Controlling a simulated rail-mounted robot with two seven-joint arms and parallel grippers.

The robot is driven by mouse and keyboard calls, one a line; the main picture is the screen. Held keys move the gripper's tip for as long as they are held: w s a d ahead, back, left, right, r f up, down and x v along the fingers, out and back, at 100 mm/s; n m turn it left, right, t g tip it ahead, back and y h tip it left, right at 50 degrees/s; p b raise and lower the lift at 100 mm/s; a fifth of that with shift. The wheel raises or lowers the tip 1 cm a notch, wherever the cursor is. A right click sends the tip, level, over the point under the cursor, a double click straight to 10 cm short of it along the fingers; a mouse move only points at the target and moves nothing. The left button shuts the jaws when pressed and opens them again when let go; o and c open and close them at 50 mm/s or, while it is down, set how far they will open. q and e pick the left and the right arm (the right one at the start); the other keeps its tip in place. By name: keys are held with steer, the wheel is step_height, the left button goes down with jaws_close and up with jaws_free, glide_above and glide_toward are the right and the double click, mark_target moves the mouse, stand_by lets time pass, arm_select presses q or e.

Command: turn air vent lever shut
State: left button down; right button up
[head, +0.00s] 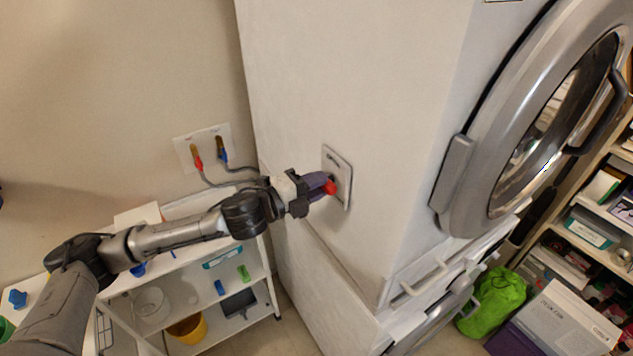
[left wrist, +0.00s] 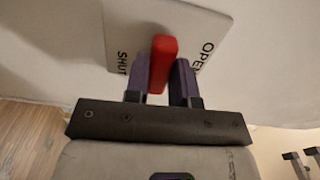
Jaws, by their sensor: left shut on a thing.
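The air vent lever is a red handle (left wrist: 163,62) on a white plate (left wrist: 120,25) marked SHUT and OPEN. In the left wrist view the lever stands between the two words, and its near end sits between my fingers. In the head view the plate (head: 340,163) is on the side wall of the large white machine, and the red lever (head: 330,187) shows at my fingertips. My left gripper (left wrist: 160,82) is shut on the lever; it also shows in the head view (head: 319,185). My right gripper is not in view.
The white machine (head: 330,80) has a round door (head: 455,185) at right. A wall plate with red and blue taps (head: 203,148) is behind my left arm. A white shelf cart (head: 205,345) stands below it. A green bag (head: 495,300) lies on the floor at right.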

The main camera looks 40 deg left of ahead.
arm_select(q)
steer(key=shift+m, duration=0.4)
steer(key=c, duration=1)
jaws_free()
steer(key=shift+o, duration=0.2)
